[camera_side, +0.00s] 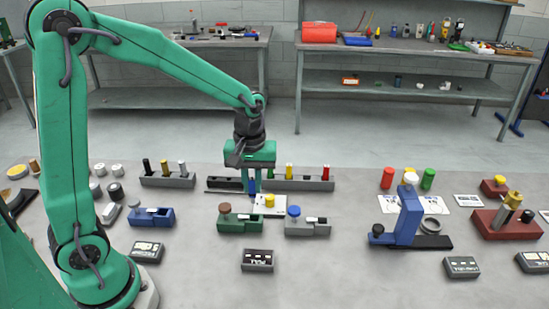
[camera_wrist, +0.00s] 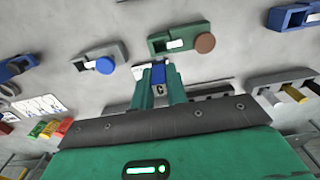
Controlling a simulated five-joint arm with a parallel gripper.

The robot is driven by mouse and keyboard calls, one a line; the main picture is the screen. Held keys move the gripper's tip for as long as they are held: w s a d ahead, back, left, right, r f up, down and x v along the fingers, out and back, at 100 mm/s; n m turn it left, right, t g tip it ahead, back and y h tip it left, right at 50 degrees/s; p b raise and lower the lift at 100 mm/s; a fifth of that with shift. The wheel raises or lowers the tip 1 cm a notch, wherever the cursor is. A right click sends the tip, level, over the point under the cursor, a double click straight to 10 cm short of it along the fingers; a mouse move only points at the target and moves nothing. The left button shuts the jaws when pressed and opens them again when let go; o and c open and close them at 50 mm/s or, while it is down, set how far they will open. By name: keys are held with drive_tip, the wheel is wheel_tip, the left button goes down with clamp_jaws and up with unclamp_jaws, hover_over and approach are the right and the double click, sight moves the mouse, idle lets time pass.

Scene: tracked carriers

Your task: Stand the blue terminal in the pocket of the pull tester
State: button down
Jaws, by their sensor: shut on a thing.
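My gripper (camera_side: 252,172) points down and is shut on the blue terminal (camera_side: 252,187), which hangs upright below it. In the wrist view the terminal (camera_wrist: 158,72) shows between the two green fingers (camera_wrist: 159,85), with a small grey part nearer the palm. A green fixture with a brown knob (camera_side: 240,224) stands just in front of the gripper, and a grey fixture with a blue knob (camera_side: 307,226) stands to its right. A dark label block (camera_side: 257,262) in front of these seems to read PULL. I cannot tell for certain which fixture is the pull tester.
Racks with coloured pegs (camera_side: 310,185) stand behind the gripper. A white card (camera_side: 270,208) with a yellow piece lies beside the terminal. A blue fixture (camera_side: 150,217) is at left; a tall blue press (camera_side: 409,220) and a red fixture (camera_side: 506,222) are at right.

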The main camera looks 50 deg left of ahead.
sight(253, 196)
drive_tip(key=shift+f, duration=1.9)
drive_tip(key=shift+f, duration=1.6)
idle(2.3)
drive_tip(key=c, duration=0.8)
unclamp_jaws()
drive_tip(key=shift+c, duration=0.2)
drive_tip(key=shift+r, duration=0.1)
